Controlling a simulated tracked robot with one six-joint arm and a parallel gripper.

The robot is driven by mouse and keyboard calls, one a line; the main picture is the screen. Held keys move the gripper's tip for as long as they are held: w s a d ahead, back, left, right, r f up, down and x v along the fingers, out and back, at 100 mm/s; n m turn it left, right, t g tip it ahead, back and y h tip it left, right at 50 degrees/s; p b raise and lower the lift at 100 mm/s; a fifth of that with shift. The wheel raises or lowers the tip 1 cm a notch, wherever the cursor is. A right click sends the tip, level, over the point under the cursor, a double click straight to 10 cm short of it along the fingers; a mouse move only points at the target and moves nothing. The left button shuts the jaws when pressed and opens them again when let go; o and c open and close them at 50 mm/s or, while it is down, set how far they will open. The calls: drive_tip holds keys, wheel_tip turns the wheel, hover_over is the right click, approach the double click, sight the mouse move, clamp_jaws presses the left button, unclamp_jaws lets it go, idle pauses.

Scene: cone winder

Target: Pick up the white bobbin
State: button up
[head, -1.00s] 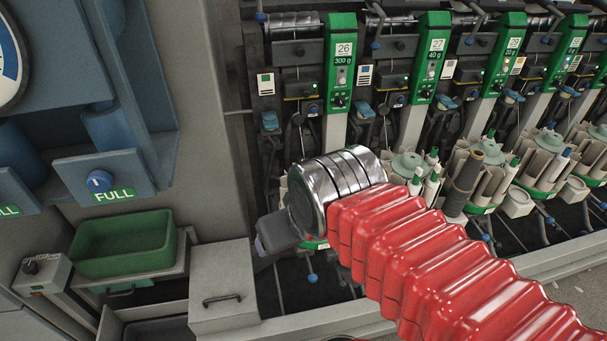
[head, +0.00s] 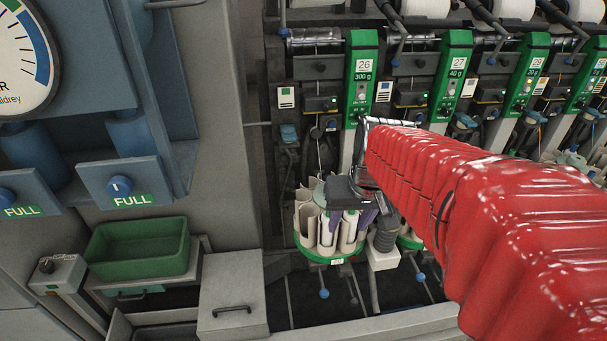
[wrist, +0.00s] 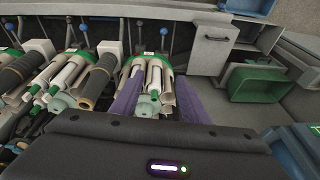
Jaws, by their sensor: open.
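White bobbins stand in the round green-based holder (head: 317,255) under unit 26, and one white bobbin (head: 348,232) is close to my gripper (head: 358,212). Which bobbin the task means, I cannot tell. In the wrist view my gripper (wrist: 157,82) is open, with purple fingers either side of the same holder's middle. White bobbins (wrist: 156,78) show between the fingers, with cream holder walls around them. I cannot tell whether the fingers touch anything. My red-sleeved arm hides part of the holder's right side in the head view.
More holders with dark and white bobbins (wrist: 98,78) stand beside this one. A green bin (head: 138,250) and a grey box with a handle (head: 232,295) are at the left. Unit 26's green panel (head: 362,80) rises behind my gripper.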

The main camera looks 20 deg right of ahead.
drive_tip(key=w+d+n+t, duration=0.1)
drive_tip(key=w+d+n, duration=0.2)
drive_tip(key=w+d, duration=0.6)
drive_tip(key=shift+d, duration=0.8)
hover_over(354, 216)
drive_tip(key=shift+s+f, duration=0.15)
drive_tip(key=shift+f, duration=3.8)
drive_tip(key=shift+f, duration=0.15)
drive_tip(key=shift+x, duration=2.5)
drive_tip(key=shift+a, duration=0.1)
